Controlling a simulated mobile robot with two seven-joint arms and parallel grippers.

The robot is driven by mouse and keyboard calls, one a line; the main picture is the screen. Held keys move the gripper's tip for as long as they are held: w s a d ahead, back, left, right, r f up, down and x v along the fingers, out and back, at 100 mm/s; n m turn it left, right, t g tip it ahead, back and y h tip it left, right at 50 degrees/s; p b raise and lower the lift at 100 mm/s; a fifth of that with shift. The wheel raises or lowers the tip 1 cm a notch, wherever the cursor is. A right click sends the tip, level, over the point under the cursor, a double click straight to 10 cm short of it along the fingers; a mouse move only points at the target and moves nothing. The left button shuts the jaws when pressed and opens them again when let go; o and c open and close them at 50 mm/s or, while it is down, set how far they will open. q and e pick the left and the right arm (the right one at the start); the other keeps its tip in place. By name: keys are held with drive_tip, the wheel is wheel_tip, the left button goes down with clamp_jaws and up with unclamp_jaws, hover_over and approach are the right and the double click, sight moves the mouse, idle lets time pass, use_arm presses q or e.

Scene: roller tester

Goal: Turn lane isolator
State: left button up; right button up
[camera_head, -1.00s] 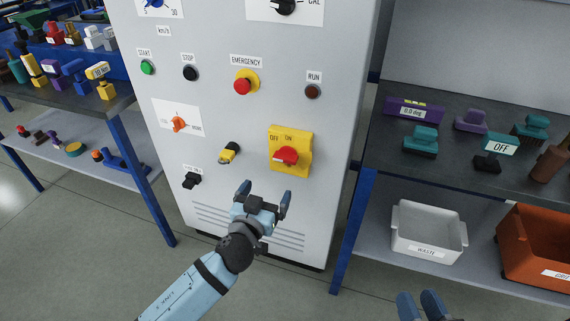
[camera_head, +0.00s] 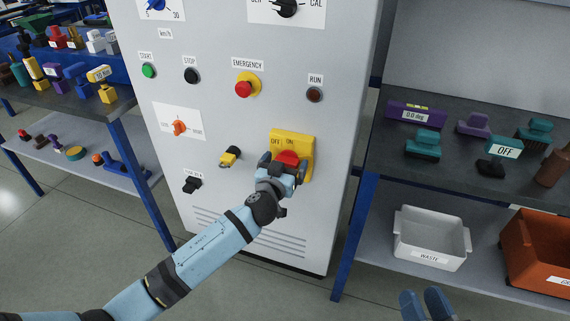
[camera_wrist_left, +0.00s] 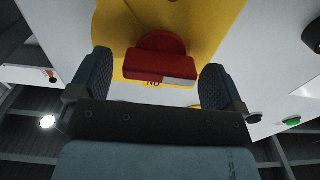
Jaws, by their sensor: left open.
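The isolator is a red rotary handle (camera_head: 289,157) on a yellow plate (camera_head: 305,143) marked OFF and ON, low on the right of the grey cabinet front. My left gripper (camera_head: 284,166) is open right in front of it and hides the handle's lower part. In the left wrist view the red handle (camera_wrist_left: 158,58) lies between the two spread fingers, with gaps on both sides and a pale mark at its right end. The yellow plate (camera_wrist_left: 215,20) is behind it. My right gripper (camera_head: 425,304) shows only its blue fingertips at the bottom edge.
The cabinet also has a red emergency button (camera_head: 243,89), an orange knob (camera_head: 180,128), a key-like yellow switch (camera_head: 228,159) and a black knob (camera_head: 191,185). Shelves stand left and right, the right one holding a white waste bin (camera_head: 430,238).

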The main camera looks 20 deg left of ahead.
use_arm(q)
drive_tip(key=c, duration=0.9)
drive_tip(key=shift+c, duration=0.2)
